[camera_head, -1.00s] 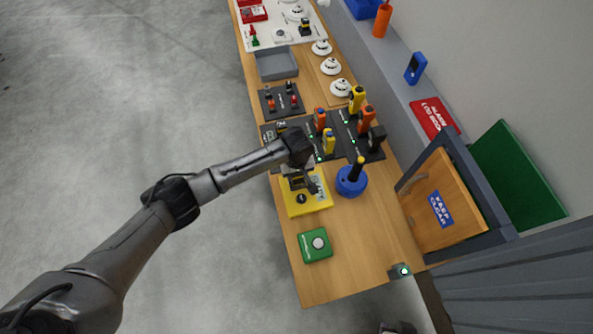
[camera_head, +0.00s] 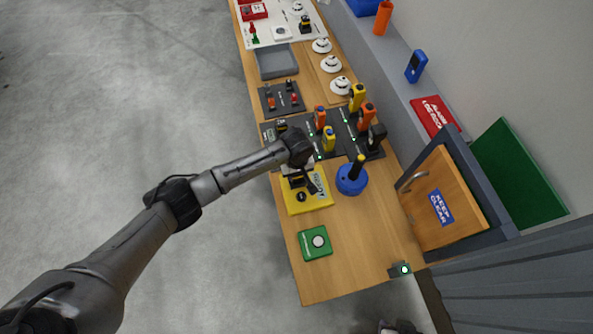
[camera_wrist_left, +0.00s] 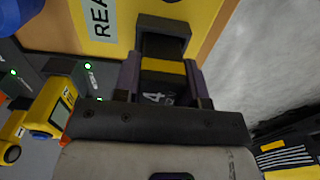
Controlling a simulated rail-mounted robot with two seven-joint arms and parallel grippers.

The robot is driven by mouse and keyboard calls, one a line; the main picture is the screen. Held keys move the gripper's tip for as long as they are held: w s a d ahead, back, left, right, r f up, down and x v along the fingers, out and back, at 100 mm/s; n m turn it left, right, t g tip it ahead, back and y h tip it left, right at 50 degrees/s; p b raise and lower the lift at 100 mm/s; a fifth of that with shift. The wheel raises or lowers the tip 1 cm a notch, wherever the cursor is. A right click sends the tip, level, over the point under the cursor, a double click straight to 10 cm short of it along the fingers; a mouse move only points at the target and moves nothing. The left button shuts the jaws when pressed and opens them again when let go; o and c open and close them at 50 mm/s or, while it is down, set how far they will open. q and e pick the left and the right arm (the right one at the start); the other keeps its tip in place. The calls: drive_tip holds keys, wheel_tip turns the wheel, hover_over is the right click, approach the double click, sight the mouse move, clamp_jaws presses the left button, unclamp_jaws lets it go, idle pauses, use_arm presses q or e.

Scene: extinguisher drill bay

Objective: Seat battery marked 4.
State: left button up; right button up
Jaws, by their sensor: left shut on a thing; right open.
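My left gripper (camera_wrist_left: 160,82) is shut on a black battery with a yellow band, marked 4 (camera_wrist_left: 157,98). In the head view this gripper (camera_head: 298,179) is over the back part of the yellow station (camera_head: 312,205). In the left wrist view, the far end of the battery lines up with a black rectangular socket (camera_wrist_left: 178,27) on the yellow station (camera_wrist_left: 122,8), beside a label starting "REA". I cannot tell how deep the battery sits in it. A dark part of my right gripper (camera_head: 400,328) shows at the bottom edge of the head view, with its fingers barely visible.
A blue round holder (camera_head: 352,185) stands close right of the yellow station, and a green box (camera_head: 315,243) in front. Behind is a dark charger board (camera_head: 343,128) with yellow and orange tools.

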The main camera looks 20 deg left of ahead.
use_arm(q)
drive_tip(key=shift+f, duration=0.6)
idle(0.3)
drive_tip(key=o, duration=1.5)
drive_tip(key=shift+r, duration=0.15)
drive_tip(key=shift+r+p, duration=0.55)
drive_tip(key=shift+p, duration=0.15)
drive_tip(key=shift+r+p, duration=1.7)
drive_tip(key=shift+p, duration=0.45)
drive_tip(key=shift+r+p, duration=1.15)
drive_tip(key=shift+p, duration=0.2)
